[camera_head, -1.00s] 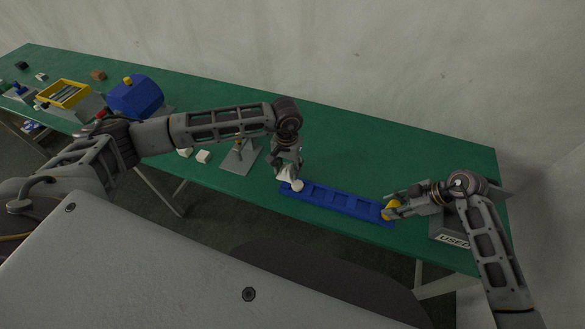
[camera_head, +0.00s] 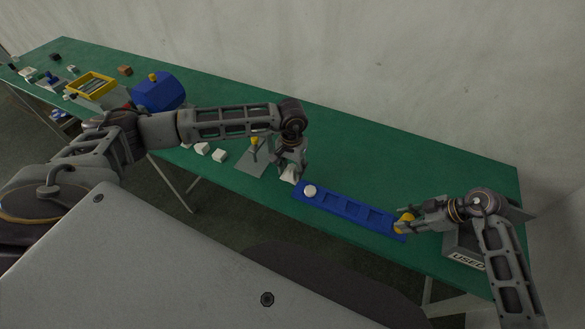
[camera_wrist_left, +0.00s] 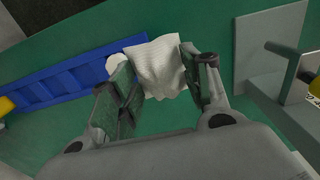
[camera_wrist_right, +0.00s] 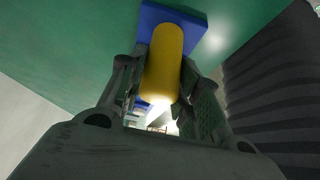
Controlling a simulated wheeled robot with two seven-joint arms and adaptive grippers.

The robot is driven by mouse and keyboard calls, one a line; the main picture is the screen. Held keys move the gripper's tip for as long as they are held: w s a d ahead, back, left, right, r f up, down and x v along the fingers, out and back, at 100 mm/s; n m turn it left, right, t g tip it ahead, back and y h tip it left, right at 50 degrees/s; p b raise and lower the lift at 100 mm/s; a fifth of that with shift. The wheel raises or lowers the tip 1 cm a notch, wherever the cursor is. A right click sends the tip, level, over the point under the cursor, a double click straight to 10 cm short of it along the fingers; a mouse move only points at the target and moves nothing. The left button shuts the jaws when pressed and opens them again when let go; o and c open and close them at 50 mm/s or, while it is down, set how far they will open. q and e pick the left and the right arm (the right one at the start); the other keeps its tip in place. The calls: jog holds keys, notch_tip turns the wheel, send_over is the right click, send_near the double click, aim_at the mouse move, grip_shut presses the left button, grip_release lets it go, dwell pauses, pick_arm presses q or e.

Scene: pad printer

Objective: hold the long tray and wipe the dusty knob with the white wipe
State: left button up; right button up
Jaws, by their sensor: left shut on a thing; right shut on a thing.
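The long blue tray (camera_head: 348,208) lies on the green table, with a row of square recesses. A round whitish knob (camera_head: 310,191) sits at its left end. My right gripper (camera_head: 404,223) is shut on the yellow handle (camera_wrist_right: 164,65) at the tray's right end. My left gripper (camera_head: 289,172) is shut on the white wipe (camera_wrist_left: 160,66), which hangs between its fingers. The wipe is just left of the knob, apart from it in the head view. In the left wrist view the tray (camera_wrist_left: 65,80) runs behind a finger, and the knob is mostly hidden.
A grey bin marked USED (camera_head: 467,259) stands beside my right gripper. A grey stand with a yellow-topped post (camera_head: 254,158) is left of my left gripper, near white blocks (camera_head: 219,155). A blue machine (camera_head: 158,90) and a yellow-rimmed box (camera_head: 91,84) are farther left.

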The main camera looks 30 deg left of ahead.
jog(key=o, duration=1.2)
jog(key=shift+v, duration=5.95)
jog(key=shift+a, duration=0.1)
